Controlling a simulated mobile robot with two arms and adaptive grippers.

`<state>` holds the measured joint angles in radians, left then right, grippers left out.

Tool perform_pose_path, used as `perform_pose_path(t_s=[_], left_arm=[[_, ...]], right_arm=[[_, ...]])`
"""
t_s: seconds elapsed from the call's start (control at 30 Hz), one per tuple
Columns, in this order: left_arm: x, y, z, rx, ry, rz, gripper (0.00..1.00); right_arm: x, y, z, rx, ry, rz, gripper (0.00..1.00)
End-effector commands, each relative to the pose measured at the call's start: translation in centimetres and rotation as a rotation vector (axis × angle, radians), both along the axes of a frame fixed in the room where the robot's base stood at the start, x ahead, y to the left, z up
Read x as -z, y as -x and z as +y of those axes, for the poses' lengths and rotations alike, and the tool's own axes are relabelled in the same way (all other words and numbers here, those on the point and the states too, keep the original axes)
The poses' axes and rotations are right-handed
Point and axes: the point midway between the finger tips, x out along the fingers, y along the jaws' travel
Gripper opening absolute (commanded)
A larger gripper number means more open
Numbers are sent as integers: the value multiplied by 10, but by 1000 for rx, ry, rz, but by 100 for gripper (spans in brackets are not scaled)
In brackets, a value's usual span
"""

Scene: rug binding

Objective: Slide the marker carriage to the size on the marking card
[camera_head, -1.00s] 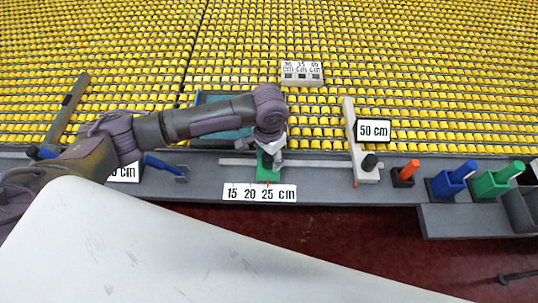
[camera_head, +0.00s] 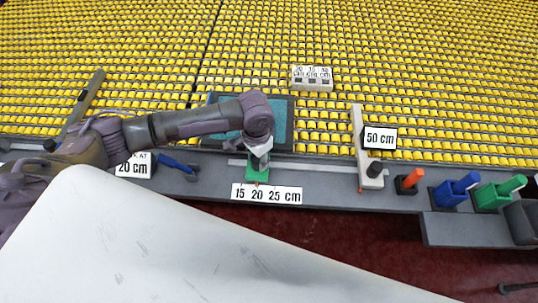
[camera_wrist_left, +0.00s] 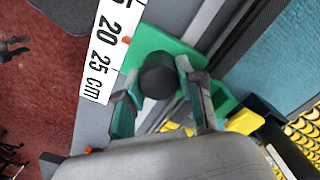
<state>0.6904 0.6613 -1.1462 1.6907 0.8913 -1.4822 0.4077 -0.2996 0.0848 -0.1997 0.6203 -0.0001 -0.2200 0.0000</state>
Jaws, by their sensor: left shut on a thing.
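The green marker carriage (camera_head: 257,175) sits on a pale rail (camera_head: 236,162) at the front edge of the bench. In the left wrist view the carriage (camera_wrist_left: 148,38) has a black round knob (camera_wrist_left: 157,77). The white size scale (camera_head: 267,194) in front reads 15, 20, 25 cm. The carriage's red pointer (camera_wrist_left: 127,40) lies beside the 20. The marking card (camera_head: 133,168) at the left reads 20 cm, its upper line partly covered by my arm. My left gripper (camera_head: 260,153) is shut on the carriage knob, one finger on each side. My right gripper is not in view.
A teal pad (camera_head: 283,118) lies behind the rail. A blue tool (camera_head: 177,164) lies by the card.

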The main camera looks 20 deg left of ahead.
Motion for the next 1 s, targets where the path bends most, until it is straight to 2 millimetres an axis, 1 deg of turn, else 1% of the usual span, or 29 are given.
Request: perform_pose_path(t_s=[0.27, 0.3, 0.43, 0.47, 0.67, 0.77, 0.87, 0.97, 1.0], left_arm=[[0, -1, -1, 0, 5, -4, 0], [0, -1, -1, 0, 5, -4, 39], [0, -1, -1, 0, 6, -4, 61], [0, -1, -1, 0, 6, -4, 63], [0, 0, -1, 0, 6, -3, 63], [-1, 0, -1, 1, 6, -3, 63], [-9, -1, -2, 0, 7, -5, 63], [-24, -2, -2, 0, 7, -7, 63], [-32, -1, -1, 2, 7, -7, 63]], right_arm=[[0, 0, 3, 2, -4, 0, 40], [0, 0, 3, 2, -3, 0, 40], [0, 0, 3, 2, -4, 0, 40], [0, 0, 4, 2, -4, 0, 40], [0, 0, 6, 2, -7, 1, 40], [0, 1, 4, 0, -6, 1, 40], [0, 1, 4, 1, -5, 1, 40], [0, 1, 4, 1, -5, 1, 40], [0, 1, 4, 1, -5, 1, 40]])
